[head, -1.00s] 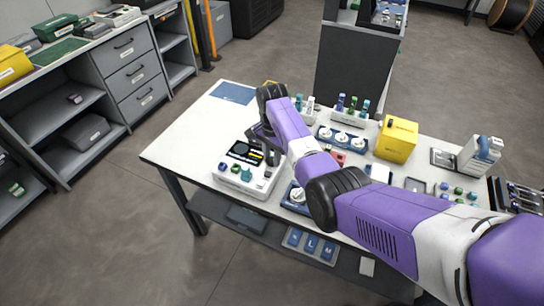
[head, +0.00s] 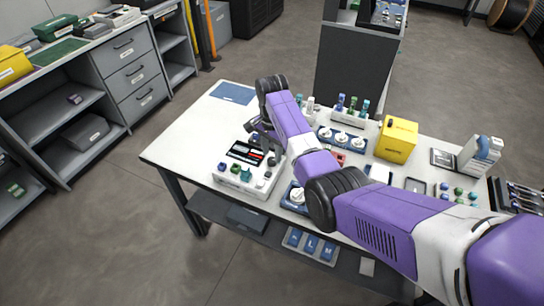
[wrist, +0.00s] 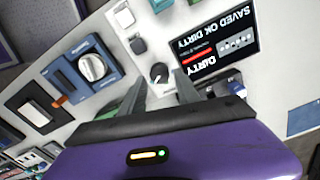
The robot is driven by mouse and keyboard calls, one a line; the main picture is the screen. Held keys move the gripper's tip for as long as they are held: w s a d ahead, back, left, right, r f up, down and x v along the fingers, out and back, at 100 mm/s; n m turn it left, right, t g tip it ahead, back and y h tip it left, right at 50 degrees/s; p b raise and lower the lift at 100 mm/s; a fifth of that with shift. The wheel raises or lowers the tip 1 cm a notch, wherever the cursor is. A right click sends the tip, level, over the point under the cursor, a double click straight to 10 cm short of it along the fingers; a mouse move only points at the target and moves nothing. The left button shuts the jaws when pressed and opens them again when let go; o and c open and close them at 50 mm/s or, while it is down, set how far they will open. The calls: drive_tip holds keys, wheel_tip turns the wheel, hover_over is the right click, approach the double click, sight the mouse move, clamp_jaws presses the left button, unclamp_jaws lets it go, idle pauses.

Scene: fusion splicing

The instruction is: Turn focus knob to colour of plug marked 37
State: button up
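The white splicer (head: 240,185) stands at the table's left part, with a black screen (head: 246,153) and several coloured buttons on its near side. In the wrist view its screen (wrist: 214,50) reads "SAVED OK DIRTY" and "DIRTY", upside down, with a red bar. A small dark round knob (wrist: 158,72) with a pale mark sits beside the screen. My gripper (wrist: 160,80) is open, its fingertips apart on either side of the knob in the picture; contact cannot be told. My gripper also shows above the splicer (head: 264,140). No plug number 37 is legible.
A blue unit with a white dial (wrist: 92,67) stands close by. Coloured plugs (head: 353,103) stand in a rack behind a blue three-dial tray (head: 341,138). A yellow box (head: 396,141) is right of them. The table's back left, around a blue mat (head: 233,93), is clear.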

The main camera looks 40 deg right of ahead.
sight(272, 159)
drive_tip(key=shift+r+b, duration=0.3)
drive_tip(key=shift+r, duration=2.4)
